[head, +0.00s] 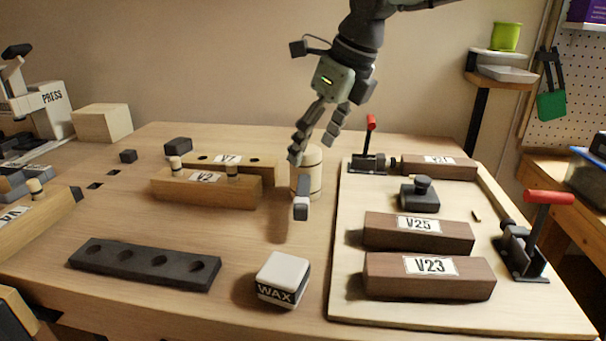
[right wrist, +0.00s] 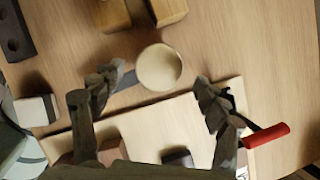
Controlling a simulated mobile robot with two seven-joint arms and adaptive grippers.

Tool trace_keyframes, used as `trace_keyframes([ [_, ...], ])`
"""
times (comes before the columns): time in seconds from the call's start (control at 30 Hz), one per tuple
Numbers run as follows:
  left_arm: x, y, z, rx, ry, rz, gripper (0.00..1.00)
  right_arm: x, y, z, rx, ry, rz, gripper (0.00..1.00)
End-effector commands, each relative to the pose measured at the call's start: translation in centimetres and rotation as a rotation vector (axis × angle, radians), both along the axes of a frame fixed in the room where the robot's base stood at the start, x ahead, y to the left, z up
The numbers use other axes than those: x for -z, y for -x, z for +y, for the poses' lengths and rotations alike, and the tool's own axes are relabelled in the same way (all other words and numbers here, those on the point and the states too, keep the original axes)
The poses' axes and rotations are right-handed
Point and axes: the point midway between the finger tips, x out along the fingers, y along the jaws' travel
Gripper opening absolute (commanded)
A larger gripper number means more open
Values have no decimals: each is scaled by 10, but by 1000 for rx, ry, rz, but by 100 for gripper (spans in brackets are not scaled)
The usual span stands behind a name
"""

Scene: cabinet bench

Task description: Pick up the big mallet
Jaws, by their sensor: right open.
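The big mallet has a pale wooden cylinder head (head: 308,172) with dark bands, standing upright on the bench. Its handle points towards the viewer and ends in a grey tip (head: 301,208). In the right wrist view the round top of the mallet head (right wrist: 159,67) shows between the fingers, towards their far side, with the grey handle running down-left beneath the left finger. My right gripper (head: 312,148) is open above the mallet, fingers pointing down; it also shows in the right wrist view (right wrist: 156,92). I see no contact with the mallet. My left gripper is out of view.
Wooden blocks V7 and V2 (head: 205,190) lie just left of the mallet. A pale board (head: 345,265) with red-handled clamps (head: 525,245) and brown blocks V25 (head: 418,232) and V23 (head: 430,277) is on the right. A wax block (head: 283,275) and dark holed rack (head: 145,265) are in front.

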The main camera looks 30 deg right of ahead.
Motion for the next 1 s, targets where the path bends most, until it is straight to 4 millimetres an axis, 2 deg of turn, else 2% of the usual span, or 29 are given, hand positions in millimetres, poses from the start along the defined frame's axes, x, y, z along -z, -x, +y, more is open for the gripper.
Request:
trace_keyframes([
  [0.2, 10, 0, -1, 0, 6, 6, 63, 32, -7, 7, 0, 2, 4, 74],
  [0.3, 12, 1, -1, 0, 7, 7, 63, 41, -11, 9, 1, 0, 2, 74],
  [0.6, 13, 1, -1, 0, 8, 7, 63, 44, -13, 9, 0, 0, -1, 73],
  [1.0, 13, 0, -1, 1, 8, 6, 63, 44, -13, 9, 1, 0, 0, 23],
])
